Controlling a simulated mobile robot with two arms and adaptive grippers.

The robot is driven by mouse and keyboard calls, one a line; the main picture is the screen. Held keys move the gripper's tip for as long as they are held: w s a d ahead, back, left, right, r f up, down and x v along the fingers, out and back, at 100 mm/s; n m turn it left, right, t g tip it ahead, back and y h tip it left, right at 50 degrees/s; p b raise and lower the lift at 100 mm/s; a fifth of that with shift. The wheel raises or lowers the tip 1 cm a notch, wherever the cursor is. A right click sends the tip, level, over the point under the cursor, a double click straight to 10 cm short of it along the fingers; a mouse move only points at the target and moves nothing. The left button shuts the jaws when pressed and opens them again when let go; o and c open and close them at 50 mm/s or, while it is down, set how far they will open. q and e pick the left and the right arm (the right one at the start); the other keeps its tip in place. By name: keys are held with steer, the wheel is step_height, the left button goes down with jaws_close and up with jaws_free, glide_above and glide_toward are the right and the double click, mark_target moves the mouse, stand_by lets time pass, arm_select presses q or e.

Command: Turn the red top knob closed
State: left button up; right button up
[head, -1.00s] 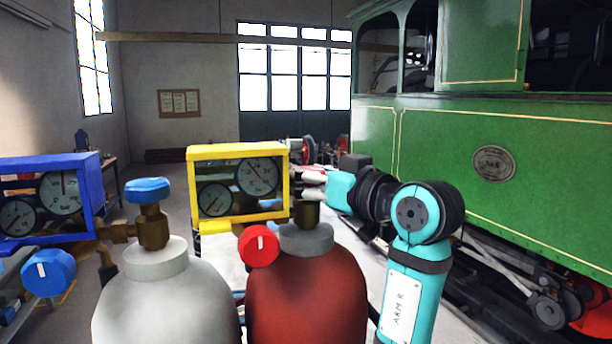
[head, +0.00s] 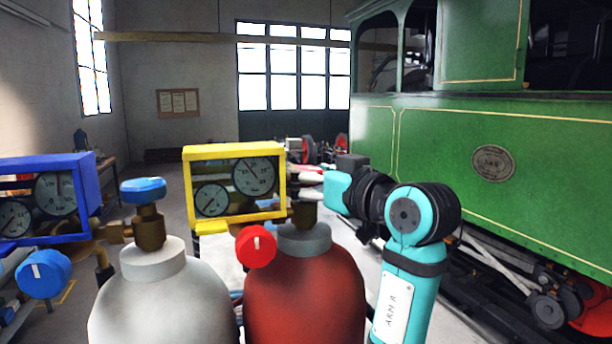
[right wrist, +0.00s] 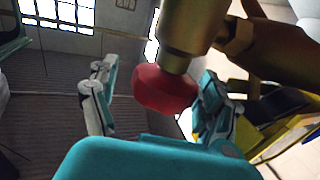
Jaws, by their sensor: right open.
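The red top knob (right wrist: 163,88) sits on a brass valve stem (right wrist: 190,35) in the right wrist view, which shows it upside down. My right gripper (right wrist: 157,98) is open, with one finger on each side of the knob. The right finger is close to it; I cannot tell if they touch. In the head view my right gripper (head: 310,184) is at the brass valve (head: 303,214) on the red cylinder (head: 305,295). My left gripper is not in view.
A yellow gauge box (head: 234,150) stands beside the valve, with a red front knob (head: 256,246) below. A silver cylinder (head: 160,310) with a blue top knob (head: 143,190) and a blue gauge box (head: 82,180) are left.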

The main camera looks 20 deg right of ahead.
steer(key=shift+a, duration=0.15)
steer(key=shift+s, duration=0.15)
steer(key=v, duration=0.8)
stand_by(0.3)
